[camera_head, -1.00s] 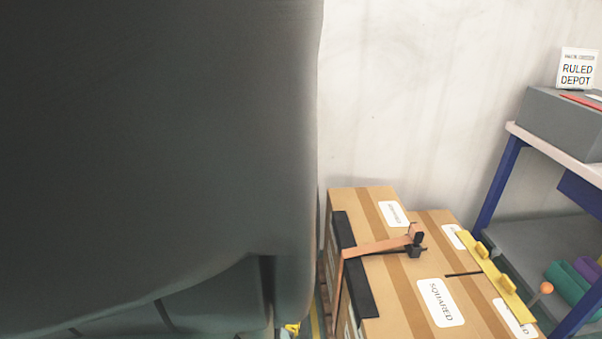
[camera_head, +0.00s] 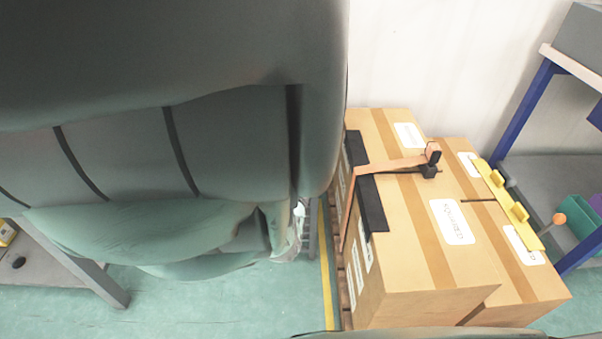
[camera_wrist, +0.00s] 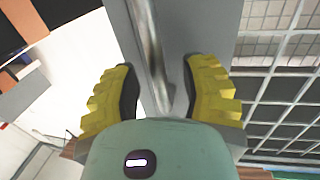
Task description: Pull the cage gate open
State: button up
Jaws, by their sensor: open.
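In the wrist view, a bare metal handle bar (camera_wrist: 151,45) runs down the middle, in front of a flat grey frame (camera_wrist: 212,22). Wire mesh (camera_wrist: 286,103) of the cage gate is to the right of this frame. My gripper (camera_wrist: 160,68) has its yellow ribbed fingers apart, one on each side of the bar. Whether either finger touches the bar I cannot tell. In the head view a large dark grey-green body fills the left and hides most of that side; I cannot make out the gate or handle there.
Strapped cardboard boxes (camera_head: 408,268) stand on a pallet against the pale wall. To their right is a blue-legged shelf (camera_head: 524,112) with a green bin (camera_head: 578,216). A yellow floor line (camera_head: 326,275) runs beside the pallet. Green floor is open at lower left.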

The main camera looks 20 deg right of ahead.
jog(key=shift+o, duration=0.5)
jog(key=shift+w+d, duration=0.1)
jog(key=shift+w, duration=0.05)
grip_shut()
